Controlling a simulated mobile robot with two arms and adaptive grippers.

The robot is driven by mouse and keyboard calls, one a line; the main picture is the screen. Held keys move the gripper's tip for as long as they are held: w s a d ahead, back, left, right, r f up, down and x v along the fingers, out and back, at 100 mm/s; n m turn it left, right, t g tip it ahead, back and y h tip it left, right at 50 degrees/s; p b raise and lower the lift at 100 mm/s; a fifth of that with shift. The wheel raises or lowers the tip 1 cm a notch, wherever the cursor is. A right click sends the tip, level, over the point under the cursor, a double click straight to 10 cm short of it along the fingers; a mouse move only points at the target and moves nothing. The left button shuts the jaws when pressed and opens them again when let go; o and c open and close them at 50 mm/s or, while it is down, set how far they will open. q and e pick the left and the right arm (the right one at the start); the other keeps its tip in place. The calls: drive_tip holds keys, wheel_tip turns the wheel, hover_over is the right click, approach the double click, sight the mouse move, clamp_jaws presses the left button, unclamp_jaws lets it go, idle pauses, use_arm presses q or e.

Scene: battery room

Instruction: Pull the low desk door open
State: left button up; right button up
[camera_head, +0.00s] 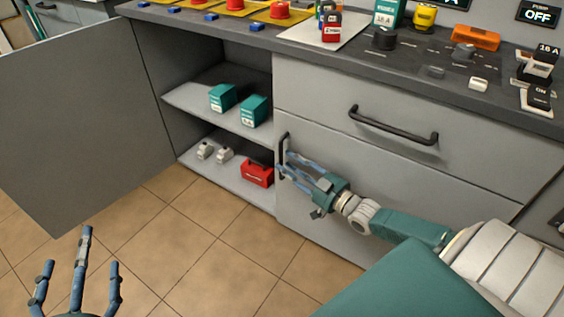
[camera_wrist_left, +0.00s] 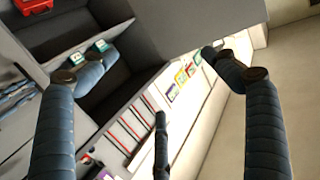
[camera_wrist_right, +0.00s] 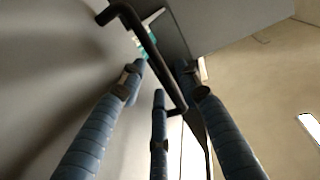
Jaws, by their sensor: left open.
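The low door with the vertical black handle (camera_head: 283,150) is the grey panel (camera_head: 325,228) under the wide drawer. It looks shut, flush with the desk front. My right gripper (camera_head: 283,166) is at this handle, its fingers pointing at it. In the right wrist view the handle bar (camera_wrist_right: 146,45) runs between the fingertips, which are only partly spread; I cannot tell whether they touch it. My left gripper (camera_head: 78,262) is open and empty above the floor, in front of the swung-out door on the left.
A grey door (camera_head: 80,120) stands wide open at left, baring shelves with green boxes (camera_head: 254,110) and a red box (camera_head: 257,173). The drawer has a horizontal black handle (camera_head: 392,125). The tiled floor (camera_head: 190,240) in front is clear.

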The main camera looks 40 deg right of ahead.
sight(282, 176)
use_arm(q)
wheel_tip(282, 176, up, 7)
drive_tip(key=t+h, duration=0.1)
drive_tip(key=t, duration=0.2)
drive_tip(key=shift+d+f+b, duration=0.2)
drive_tip(key=shift+d+b, duration=0.25)
use_arm(e)
drive_tip(key=w, duration=0.3)
drive_tip(key=shift+w+a, duration=0.2)
drive_tip(key=shift+a, duration=0.15)
use_arm(q)
drive_tip(key=shift+w, duration=0.1)
use_arm(e)
clamp_jaws()
